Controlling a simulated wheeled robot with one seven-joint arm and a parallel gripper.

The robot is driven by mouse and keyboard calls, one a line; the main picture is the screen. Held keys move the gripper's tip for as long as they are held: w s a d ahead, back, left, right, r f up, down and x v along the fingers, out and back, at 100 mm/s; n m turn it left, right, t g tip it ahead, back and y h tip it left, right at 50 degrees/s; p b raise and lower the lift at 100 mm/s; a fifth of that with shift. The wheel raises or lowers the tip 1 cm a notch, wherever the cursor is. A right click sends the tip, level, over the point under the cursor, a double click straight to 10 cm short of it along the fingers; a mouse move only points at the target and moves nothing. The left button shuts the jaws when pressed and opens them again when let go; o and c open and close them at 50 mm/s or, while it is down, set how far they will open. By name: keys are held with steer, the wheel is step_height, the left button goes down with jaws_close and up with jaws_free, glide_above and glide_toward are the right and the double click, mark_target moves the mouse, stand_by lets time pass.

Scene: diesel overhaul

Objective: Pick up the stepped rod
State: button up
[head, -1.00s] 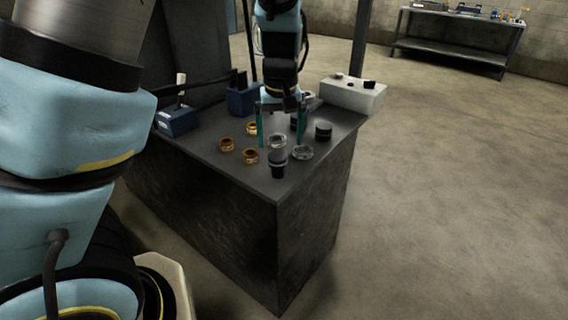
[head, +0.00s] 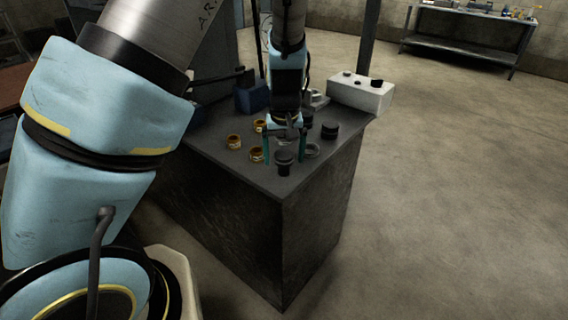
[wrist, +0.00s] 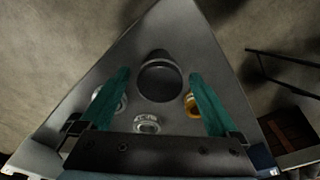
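The stepped rod, which I take to be the dark stepped cylinder (head: 284,165), stands upright near the front corner of the dark bench. In the wrist view the dark cylinder (wrist: 160,82) lies between and a little beyond the two green fingers. My gripper (head: 284,158) is open and empty, pointing down, with its fingers spread to either side of the cylinder in the head view. The wrist view also shows my gripper (wrist: 160,74) wide open, with visible gaps to the cylinder on both sides. I cannot tell the exact height of the fingertips.
Brass rings (head: 234,142) stand left of my gripper. A silver ring (head: 312,151) and a black cylinder (head: 330,131) stand right. Behind are a white block (head: 360,94) and a blue block (head: 247,98). The bench corner (head: 283,196) is close to the cylinder.

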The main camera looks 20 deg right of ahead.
steer(key=c, duration=1.4)
steer(key=shift+o, duration=0.2)
steer(key=shift+r, duration=0.15)
